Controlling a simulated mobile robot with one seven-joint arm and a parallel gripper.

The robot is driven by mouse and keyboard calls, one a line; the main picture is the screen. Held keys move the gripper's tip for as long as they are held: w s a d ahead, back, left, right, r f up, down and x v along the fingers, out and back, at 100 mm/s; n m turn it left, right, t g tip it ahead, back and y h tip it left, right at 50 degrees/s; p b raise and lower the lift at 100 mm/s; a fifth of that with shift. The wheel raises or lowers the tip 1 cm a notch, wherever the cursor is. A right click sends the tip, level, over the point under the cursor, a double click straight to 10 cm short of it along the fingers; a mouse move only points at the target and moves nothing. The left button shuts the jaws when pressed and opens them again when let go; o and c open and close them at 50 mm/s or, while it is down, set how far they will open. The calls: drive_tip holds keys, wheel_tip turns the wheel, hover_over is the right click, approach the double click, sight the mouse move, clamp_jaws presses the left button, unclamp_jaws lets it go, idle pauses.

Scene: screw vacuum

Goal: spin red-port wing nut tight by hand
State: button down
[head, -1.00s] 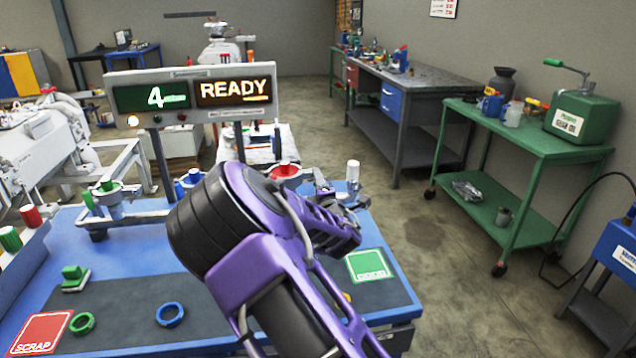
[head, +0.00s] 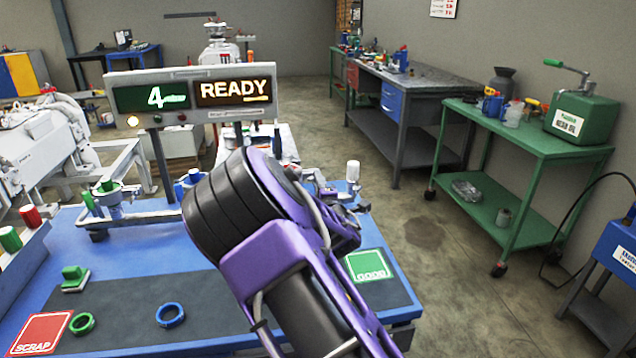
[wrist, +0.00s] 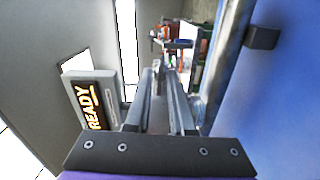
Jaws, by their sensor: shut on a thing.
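My gripper shows in the wrist view (wrist: 168,72), its two long grey fingers drawn close together at small metal hardware. It seems shut on the red-port wing nut, but the nut itself is too small and too covered to make out. A dark metal crosspiece (wrist: 180,44) shows just past the fingertips. In the head view my purple and black arm hides the gripper, the red port and the nut.
The sign reading 4 and READY (head: 192,95) stands behind the blue bench (head: 210,262). A green port fitting (head: 107,187) is at left. A white-topped post (head: 353,172) rises right of my arm. Loose green (head: 82,324) and blue (head: 170,314) rings lie in front.

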drive_tip(key=shift+m, duration=11.6)
drive_tip(key=c, duration=1)
unclamp_jaws()
drive_tip(key=v, duration=1.7)
drive_tip(key=shift+s, duration=0.25)
